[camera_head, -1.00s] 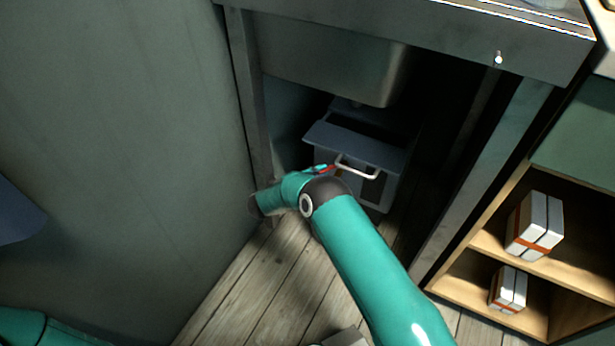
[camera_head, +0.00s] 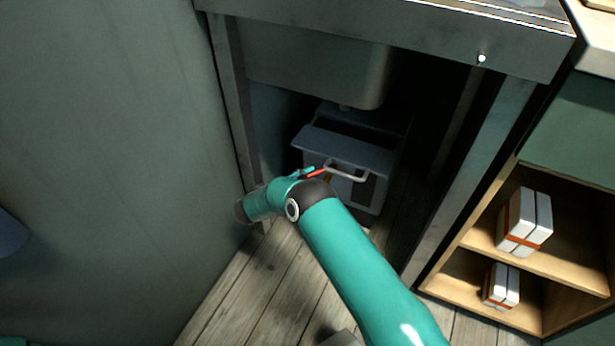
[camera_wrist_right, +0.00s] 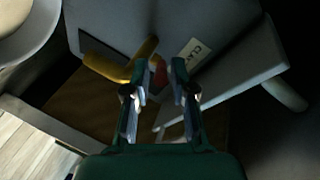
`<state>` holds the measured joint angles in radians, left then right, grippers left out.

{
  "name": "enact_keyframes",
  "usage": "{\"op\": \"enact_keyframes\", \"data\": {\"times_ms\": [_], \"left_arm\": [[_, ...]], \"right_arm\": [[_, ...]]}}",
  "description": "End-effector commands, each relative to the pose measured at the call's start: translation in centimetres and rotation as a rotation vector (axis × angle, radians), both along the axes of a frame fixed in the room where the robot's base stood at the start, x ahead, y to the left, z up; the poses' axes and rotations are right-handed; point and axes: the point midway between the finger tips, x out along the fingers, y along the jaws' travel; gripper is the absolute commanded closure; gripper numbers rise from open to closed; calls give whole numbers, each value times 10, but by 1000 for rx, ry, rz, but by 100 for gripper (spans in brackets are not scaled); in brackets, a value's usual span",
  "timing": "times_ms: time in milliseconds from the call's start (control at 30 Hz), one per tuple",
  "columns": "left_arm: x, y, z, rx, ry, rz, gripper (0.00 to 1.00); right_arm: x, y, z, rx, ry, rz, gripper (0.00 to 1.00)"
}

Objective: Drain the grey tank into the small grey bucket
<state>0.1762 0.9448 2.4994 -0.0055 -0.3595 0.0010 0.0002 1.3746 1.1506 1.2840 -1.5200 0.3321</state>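The grey tank (camera_head: 345,153) stands on the floor under the sink, with a pale bar handle (camera_head: 347,174) on its front. In the head view my right gripper (camera_head: 305,172) is at the tank's front left. A pale round-rimmed vessel (camera_wrist_right: 22,35) is in the wrist view's upper left corner, possibly the small bucket.
The sink basin (camera_head: 320,72) hangs above the tank, between metal table legs (camera_head: 232,95). A wooden shelf (camera_head: 480,240) with white-and-orange boxes (camera_head: 524,222) stands at the right. Wooden floor (camera_head: 255,290) is open in front. A wall (camera_head: 110,150) closes off the left.

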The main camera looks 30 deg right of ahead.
Motion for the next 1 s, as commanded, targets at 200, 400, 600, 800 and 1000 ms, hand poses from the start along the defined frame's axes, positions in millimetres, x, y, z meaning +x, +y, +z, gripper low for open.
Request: {"op": "enact_keyframes", "data": {"times_ms": [200, 400, 600, 800, 1000], "left_arm": [[0, 0, 0, 0, 0, 0, 61], [0, 0, 0, 0, 1, 0, 61], [0, 0, 0, 0, 1, 0, 61], [0, 0, 0, 0, 1, 0, 61], [0, 0, 0, 0, 1, 0, 61]], "right_arm": [[-7, 28, 7, 0, -2, 4, 75], [-17, 66, 15, 1, -1, 4, 75], [-26, 97, 21, 0, 0, 2, 75], [-30, 109, 23, 1, 1, 1, 75], [-30, 110, 23, 1, 1, 1, 75]]}}
